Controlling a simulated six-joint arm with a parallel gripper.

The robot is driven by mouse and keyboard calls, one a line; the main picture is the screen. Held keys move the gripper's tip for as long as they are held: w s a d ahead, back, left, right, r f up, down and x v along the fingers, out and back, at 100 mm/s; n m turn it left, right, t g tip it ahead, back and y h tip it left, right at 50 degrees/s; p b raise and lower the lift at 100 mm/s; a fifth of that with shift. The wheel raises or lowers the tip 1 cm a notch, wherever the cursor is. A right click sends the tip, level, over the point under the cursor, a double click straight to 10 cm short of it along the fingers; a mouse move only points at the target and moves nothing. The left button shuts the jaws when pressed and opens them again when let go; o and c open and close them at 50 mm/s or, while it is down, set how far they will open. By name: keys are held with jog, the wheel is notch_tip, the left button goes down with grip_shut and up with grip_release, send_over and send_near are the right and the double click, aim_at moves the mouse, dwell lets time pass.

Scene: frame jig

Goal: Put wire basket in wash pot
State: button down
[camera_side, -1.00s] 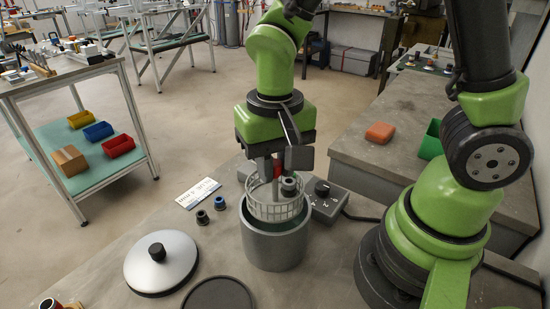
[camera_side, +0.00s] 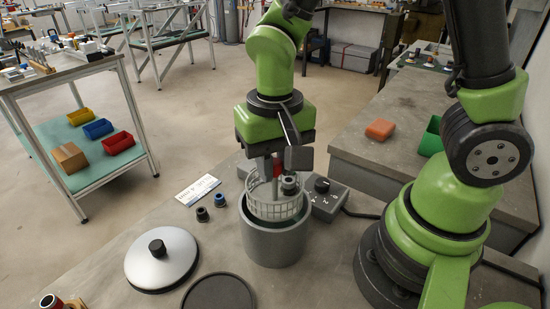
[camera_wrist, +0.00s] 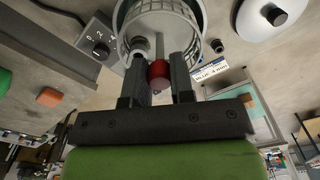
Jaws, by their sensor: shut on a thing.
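The white wire basket (camera_side: 274,207) is upright at the mouth of the grey wash pot (camera_side: 274,246). Its lower part is hidden inside the pot, and its upper mesh shows above the rim. My gripper (camera_side: 276,172) is above the basket, pointing down, and is shut on its red handle. In the wrist view the red handle (camera_wrist: 159,76) is between the two fingers, with the basket (camera_wrist: 190,14) beyond. A dark ring-shaped part (camera_side: 290,185) is at the basket's top. Whether the basket touches the pot's floor is hidden.
A silver lid (camera_side: 162,257) with a black knob and a dark round disc (camera_side: 218,293) lie left of the pot. A control box (camera_side: 325,198) stands close on the right.

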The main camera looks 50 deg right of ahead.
aim_at(275, 199)
jog(key=shift+f, duration=4.75)
jog(key=c, duration=0.9)
grip_release()
jog(key=c, duration=0.3)
jog(key=shift+r, duration=0.1)
jog(key=shift+r, duration=0.65)
